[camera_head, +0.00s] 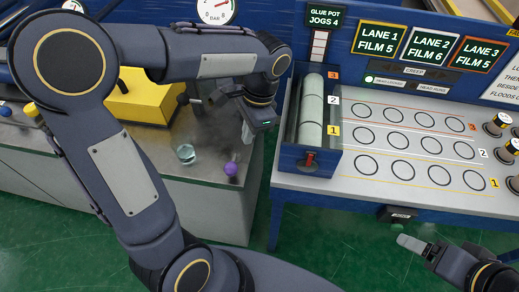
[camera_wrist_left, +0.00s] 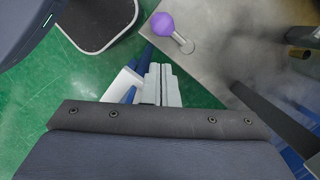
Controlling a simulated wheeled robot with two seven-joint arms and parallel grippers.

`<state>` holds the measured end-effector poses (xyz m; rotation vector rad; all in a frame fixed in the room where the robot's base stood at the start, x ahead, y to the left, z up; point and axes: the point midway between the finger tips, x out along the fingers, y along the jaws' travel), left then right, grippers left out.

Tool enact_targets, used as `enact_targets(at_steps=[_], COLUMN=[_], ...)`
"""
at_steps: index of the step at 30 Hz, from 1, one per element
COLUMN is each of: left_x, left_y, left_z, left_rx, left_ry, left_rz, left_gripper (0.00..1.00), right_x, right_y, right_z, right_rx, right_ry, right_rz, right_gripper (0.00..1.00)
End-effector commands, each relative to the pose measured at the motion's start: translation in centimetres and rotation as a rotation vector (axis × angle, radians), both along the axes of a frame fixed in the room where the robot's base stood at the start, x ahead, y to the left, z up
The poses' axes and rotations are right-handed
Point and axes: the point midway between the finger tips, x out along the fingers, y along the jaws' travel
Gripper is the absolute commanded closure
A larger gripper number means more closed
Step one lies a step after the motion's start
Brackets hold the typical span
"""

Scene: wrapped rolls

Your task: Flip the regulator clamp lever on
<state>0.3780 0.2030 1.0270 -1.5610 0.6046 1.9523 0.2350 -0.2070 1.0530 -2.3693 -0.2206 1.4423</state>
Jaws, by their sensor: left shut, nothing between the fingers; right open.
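A lever with a purple ball knob (camera_head: 231,168) stands at the front edge of the grey bench; in the left wrist view its purple knob (camera_wrist_left: 163,24) sits on a short metal stem. I take this for the clamp lever, but no label on it is readable. My left gripper (camera_head: 246,132) is above and behind the knob in the head view. In the left wrist view its fingers (camera_wrist_left: 160,72) are together and empty, pointing toward the knob, apart from it. My right gripper (camera_head: 410,243) is open and empty at the lower right, far from the lever.
A small glass jar (camera_head: 186,153) and a yellow box (camera_head: 142,97) are on the grey bench (camera_head: 215,200). A pressure gauge (camera_head: 216,10) is behind. To the right, a blue-framed trough (camera_head: 305,160) holds wrapped rolls beside a table marked with circles (camera_head: 400,167). Green floor lies between bench and table.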

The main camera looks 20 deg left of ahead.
Motion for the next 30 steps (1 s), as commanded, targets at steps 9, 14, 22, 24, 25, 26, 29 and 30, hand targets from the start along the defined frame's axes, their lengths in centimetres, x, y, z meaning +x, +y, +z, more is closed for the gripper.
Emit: enact_targets(at_steps=[9,14,22,24,25,26,29,30], left_x=[0.4,0.3,-0.4,-0.7,-0.8,-0.8,-1.1,-1.2], left_y=[-0.1,-0.1,0.6,0.7,0.8,0.9,1.2,1.2], left_z=[-0.1,-0.3,-3.9,-5.2,-5.8,-6.3,-7.8,-8.3], left_rx=[0.012,0.012,0.014,0.012,0.012,0.013,0.012,0.013], left_ry=[0.011,0.012,0.016,0.016,0.018,0.017,0.016,0.015], left_rz=[-0.019,-0.018,-0.017,-0.018,-0.018,-0.017,-0.017,-0.016], left_gripper=[1.00,1.00,1.00,1.00,1.00,1.00,1.00,1.00], right_x=[0.0,0.0,0.0,0.0,0.0,0.0,0.0,0.0], right_y=[0.0,0.0,0.0,0.0,0.0,0.0,0.0,0.0], right_z=[0.1,0.1,0.2,0.2,0.3,0.3,0.3,0.3], right_rx=[0.000,0.000,0.000,0.000,0.000,0.000,0.000,0.000], right_ry=[0.000,0.000,0.000,0.000,0.000,0.000,0.000,0.000], right_rz=[0.000,0.000,0.000,0.000,0.000,0.000,0.000,0.000], right_gripper=[0.25,0.25,0.25,0.25,0.25,0.25,0.25,0.25])
